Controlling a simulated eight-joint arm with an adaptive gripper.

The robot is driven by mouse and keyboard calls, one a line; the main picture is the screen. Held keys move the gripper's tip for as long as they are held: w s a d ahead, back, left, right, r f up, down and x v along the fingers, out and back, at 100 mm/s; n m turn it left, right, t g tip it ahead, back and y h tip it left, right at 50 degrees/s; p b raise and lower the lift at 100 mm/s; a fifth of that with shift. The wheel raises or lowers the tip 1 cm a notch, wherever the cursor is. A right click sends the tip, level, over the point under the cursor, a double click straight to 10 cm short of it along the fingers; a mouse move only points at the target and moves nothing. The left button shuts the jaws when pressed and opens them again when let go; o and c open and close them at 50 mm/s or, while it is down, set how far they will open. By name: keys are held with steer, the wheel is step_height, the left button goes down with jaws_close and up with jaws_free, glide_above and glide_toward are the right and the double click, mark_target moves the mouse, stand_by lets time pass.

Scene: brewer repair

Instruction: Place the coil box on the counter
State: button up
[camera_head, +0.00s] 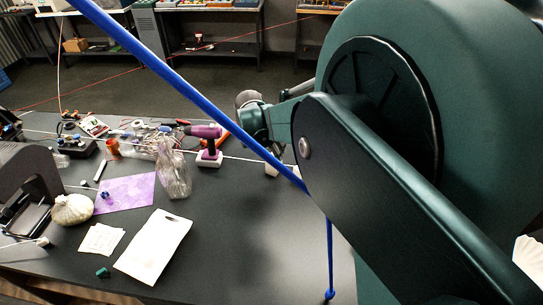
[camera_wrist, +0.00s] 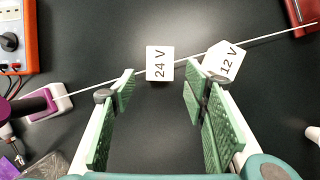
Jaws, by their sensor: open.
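Two white cubes lie on the dark counter (camera_head: 235,235), one marked "24 V" (camera_wrist: 160,60) and one marked "12 V" (camera_wrist: 224,60). No label shows which is the coil box. My gripper (camera_wrist: 158,92) is open and empty. The 24 V cube sits just beyond the fingertips, roughly between them in the picture. The 12 V cube is turned at an angle beyond the right finger. In the head view, small white shapes (camera_head: 271,169) show below my wrist, partly hidden by my arm and blue cable.
A thin white cord (camera_wrist: 100,84) runs across the counter by the cubes. An orange meter (camera_wrist: 31,40) and a purple tool on a pink-and-white stand (camera_wrist: 50,100) are at left. A red object (camera_wrist: 300,14) is at top right.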

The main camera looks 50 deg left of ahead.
steer(key=shift+v, duration=1.45)
